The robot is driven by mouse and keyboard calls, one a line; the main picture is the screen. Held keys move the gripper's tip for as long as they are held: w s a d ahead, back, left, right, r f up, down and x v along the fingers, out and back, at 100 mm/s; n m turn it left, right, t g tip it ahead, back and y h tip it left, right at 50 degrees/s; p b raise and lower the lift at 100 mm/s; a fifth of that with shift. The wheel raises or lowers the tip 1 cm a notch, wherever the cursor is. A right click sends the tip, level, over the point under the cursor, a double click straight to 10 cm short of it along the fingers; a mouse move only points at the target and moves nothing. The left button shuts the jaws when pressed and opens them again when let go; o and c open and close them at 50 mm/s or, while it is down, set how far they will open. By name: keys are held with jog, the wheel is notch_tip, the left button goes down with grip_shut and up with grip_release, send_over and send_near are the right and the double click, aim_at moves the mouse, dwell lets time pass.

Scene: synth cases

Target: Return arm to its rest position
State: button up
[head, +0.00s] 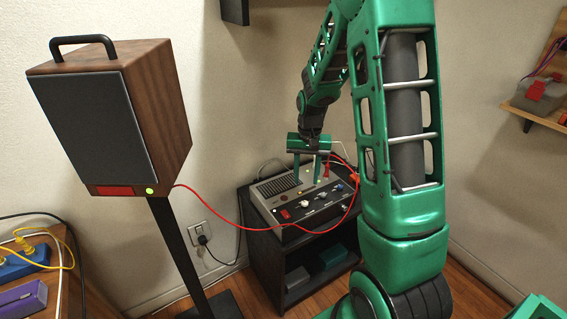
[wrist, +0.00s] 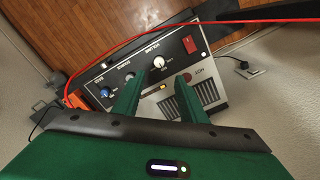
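My arm (head: 405,130) is green with dark joints and reaches down over a grey device with a black front panel (head: 310,203). My gripper (head: 306,178) points down above this device. Its two green fingers stand apart, with nothing seen between them. In the wrist view, my gripper (wrist: 158,92) is open over the device's top and panel (wrist: 205,85). The panel has a red switch (wrist: 189,45) and several knobs. Whether the fingertips touch the device, I cannot tell.
The device stands on a black shelf unit (head: 262,250). A red cable (head: 236,223) runs from a wooden speaker (head: 160,85) on a black stand to the device. A wall shelf (head: 535,117) is at right, a wooden table (head: 60,245) with a power strip at left.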

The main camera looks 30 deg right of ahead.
jog(key=s+r, duration=1)
jog(key=s, duration=0.3)
jog(key=s+a+r, duration=0.1)
jog(key=s+r, duration=0.1)
jog(key=s, duration=0.6)
jog(key=s+a+r, duration=0.1)
jog(key=s+r, duration=0.1)
jog(key=s, duration=0.6)
jog(key=shift+s+a+r+n, duration=0.15)
jog(key=shift+a+r+n, duration=0.05)
jog(key=shift+a+n, duration=0.15)
